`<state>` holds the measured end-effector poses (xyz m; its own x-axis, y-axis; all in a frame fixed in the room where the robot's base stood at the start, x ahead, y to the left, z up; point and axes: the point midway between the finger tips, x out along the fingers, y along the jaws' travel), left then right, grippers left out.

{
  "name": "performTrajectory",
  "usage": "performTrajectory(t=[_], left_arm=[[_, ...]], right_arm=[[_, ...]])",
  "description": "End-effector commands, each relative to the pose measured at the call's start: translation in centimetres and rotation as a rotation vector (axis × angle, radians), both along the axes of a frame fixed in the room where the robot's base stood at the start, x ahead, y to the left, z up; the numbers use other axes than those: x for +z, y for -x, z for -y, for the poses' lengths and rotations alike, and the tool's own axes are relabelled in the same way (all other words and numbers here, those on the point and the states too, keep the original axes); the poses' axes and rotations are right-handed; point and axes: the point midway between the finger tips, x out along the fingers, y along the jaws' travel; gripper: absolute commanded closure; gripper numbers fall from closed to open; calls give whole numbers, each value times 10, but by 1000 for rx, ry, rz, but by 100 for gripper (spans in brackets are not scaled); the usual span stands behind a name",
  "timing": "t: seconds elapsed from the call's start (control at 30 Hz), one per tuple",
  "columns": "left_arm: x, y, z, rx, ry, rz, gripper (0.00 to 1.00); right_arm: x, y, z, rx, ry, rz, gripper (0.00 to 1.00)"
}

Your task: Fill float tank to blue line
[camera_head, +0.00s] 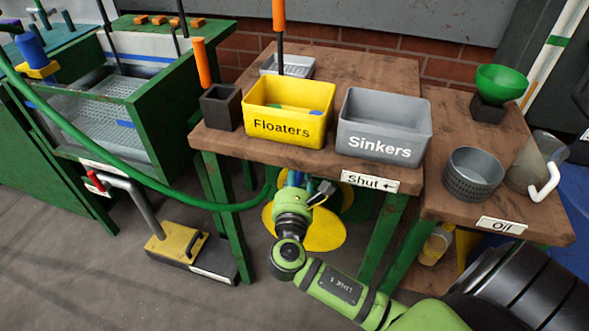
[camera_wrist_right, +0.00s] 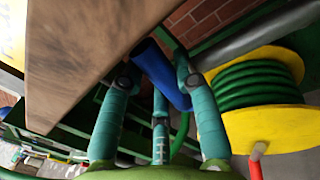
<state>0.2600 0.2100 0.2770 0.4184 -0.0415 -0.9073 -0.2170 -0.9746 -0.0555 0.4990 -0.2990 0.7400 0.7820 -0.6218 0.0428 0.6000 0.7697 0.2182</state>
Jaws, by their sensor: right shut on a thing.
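The float tank (camera_head: 150,135) stands at the left in the head view, with a green frame and see-through front. A blue line (camera_head: 140,58) runs along its pale back wall. I cannot make out a water level. A green hose (camera_head: 150,183) runs from the tank's left side to below the sorting table. My left gripper is out of view.
A yellow hose reel (camera_wrist_right: 275,128) is right beside my right gripper. The wooden table edge (camera_wrist_right: 75,60) is close on its other side. Yellow Floaters (camera_head: 288,112) and grey Sinkers (camera_head: 383,125) bins stand on the table. A yellow pedal (camera_head: 177,245) is on the floor.

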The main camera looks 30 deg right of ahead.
Motion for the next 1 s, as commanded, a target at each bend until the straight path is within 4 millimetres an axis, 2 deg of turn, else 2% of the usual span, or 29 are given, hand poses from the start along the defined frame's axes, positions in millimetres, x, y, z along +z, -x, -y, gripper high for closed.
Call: performTrajectory(t=[0.13, 0.43, 0.47, 0.5, 0.73, 0.83, 1.0], left_arm=[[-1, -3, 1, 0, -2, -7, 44], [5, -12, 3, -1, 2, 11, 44], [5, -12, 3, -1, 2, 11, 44], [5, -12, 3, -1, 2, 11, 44], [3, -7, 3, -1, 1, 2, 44], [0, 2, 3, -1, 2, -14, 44], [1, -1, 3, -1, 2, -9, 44]], right_arm=[[-1, 3, 2, -1, -53, 63, 100], [0, 3, 3, -1, -59, 70, 100], [0, 3, 3, -1, -58, 70, 61], [0, 3, 3, -1, -58, 70, 57], [0, 3, 3, -1, -58, 69, 57], [-1, 4, 2, 0, -58, 69, 57], [-3, 18, -10, 2, -61, 66, 57]])
